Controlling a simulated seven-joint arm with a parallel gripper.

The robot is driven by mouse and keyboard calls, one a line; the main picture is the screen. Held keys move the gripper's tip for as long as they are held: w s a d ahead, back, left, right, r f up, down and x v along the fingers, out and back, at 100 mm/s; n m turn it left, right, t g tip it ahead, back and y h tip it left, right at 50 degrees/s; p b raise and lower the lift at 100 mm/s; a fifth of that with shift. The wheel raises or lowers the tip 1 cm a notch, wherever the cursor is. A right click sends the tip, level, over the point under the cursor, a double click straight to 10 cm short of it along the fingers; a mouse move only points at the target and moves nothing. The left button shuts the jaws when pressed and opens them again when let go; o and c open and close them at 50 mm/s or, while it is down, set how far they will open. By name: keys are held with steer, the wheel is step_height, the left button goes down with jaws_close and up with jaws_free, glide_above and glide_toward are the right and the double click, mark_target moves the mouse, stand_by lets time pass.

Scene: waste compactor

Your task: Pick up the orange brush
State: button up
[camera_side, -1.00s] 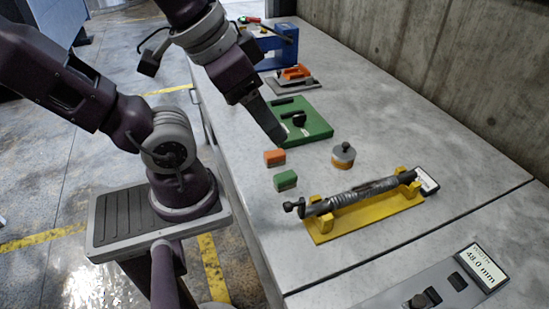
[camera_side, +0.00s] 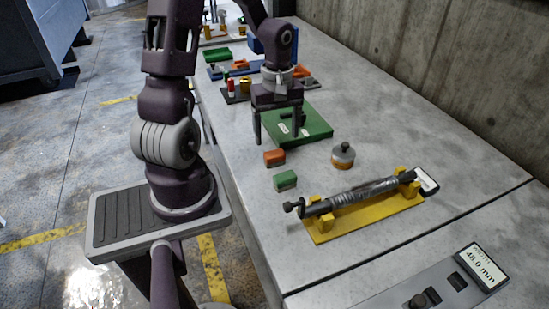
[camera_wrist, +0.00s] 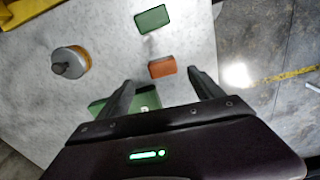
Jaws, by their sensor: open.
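The orange brush (camera_side: 274,158) is a small block lying on the grey bench in the side view, and it shows in the wrist view (camera_wrist: 162,67). A similar green block (camera_side: 285,180) lies near it, also in the wrist view (camera_wrist: 152,19). My gripper (camera_side: 278,138) points down over the green plate, just behind the orange brush. Its two fingers are spread with nothing between them. In the wrist view my gripper (camera_wrist: 161,79) has the orange brush just beyond its fingertips, roughly centred between them.
A green plate (camera_side: 318,128) with a dark knob lies beneath and behind my gripper. A round lidded pot (camera_side: 343,156) stands right of the brush. A yellow stand (camera_side: 390,209) holding a grey rod is in front.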

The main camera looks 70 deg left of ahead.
mark_target(274, 153)
steer(key=f, duration=0.7)
steer(key=shift+s+a+f, duration=0.2)
steer(key=shift+a+f, duration=0.1)
steer(key=shift+f, duration=0.1)
steer(key=c, duration=1.5)
step_height(274, 153, up, 10)
steer(key=shift+r, duration=0.1)
